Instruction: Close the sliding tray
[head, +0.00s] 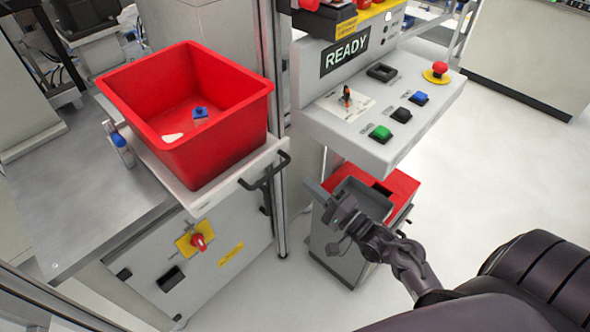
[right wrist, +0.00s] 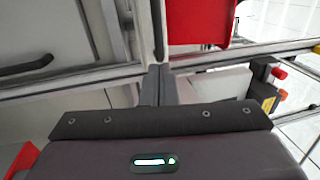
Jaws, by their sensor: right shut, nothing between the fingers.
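The sliding tray (head: 205,195) is a pale flat shelf pulled out from the grey cabinet at left in the head view. Its black handle (head: 265,172) is on the right side. A red bin (head: 215,148) stands on the tray, with a small blue piece (head: 200,115) and a white piece (head: 173,137) inside. My right gripper (head: 317,192) is to the right of the handle and lower in the picture, apart from it. Its fingers are shut and empty, and they also show together in the right wrist view (right wrist: 158,85). My left gripper is not in view.
A control panel (head: 385,110) with coloured buttons and a READY sign stands right of the tray. A grey stand with a red top (head: 395,185) is behind my right gripper. A metal post (head: 280,210) rises between tray and panel. Open floor lies at right.

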